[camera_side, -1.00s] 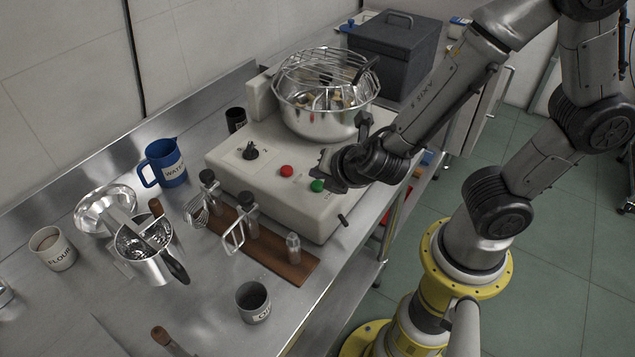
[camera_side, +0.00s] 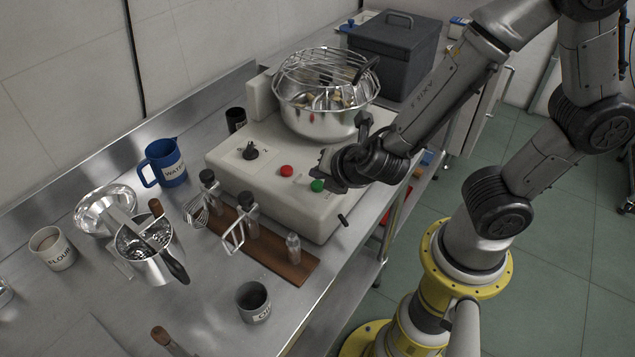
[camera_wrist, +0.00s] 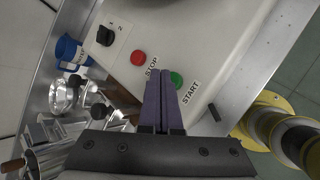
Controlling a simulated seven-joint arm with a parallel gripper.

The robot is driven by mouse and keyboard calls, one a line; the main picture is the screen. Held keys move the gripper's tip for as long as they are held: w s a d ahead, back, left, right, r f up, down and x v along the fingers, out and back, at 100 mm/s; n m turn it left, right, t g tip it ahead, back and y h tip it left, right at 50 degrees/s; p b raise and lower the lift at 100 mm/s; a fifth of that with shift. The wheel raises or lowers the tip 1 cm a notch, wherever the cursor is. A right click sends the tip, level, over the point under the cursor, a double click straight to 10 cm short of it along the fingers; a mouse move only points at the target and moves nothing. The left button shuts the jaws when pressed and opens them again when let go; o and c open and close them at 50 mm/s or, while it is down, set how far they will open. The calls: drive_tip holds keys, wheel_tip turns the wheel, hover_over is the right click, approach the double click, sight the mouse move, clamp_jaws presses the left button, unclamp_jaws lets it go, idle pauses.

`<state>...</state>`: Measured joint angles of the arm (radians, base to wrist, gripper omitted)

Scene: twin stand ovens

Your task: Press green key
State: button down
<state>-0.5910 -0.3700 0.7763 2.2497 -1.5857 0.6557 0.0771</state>
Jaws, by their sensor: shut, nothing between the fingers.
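The green key (camera_side: 317,186) is a round button on the front of the white mixer base (camera_side: 262,184). In the wrist view the green key (camera_wrist: 176,79) sits beside the START label, just past my fingertips. A red key (camera_side: 286,171) is to its left, by the STOP label in the wrist view. My gripper (camera_wrist: 160,74) is shut and empty, its purple fingers together and their tips at the left edge of the green key. In the side view my gripper (camera_side: 327,164) is close to the green key; I cannot tell whether it touches.
A steel bowl with a wire guard (camera_side: 325,105) stands on the mixer base. A black knob (camera_side: 250,152) is at the left. A wooden rack with whisk tools (camera_side: 280,262) lies in front. A blue water jug (camera_side: 166,163) stands left.

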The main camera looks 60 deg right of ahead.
sight(320, 188)
drive_tip(key=shift+f, duration=0.15)
drive_tip(key=shift+f, duration=0.25)
drive_tip(key=shift+f, duration=0.45)
idle(0.8)
drive_tip(key=shift+r, duration=0.85)
drive_tip(key=shift+r, duration=0.15)
drive_tip(key=shift+r, duration=2.35)
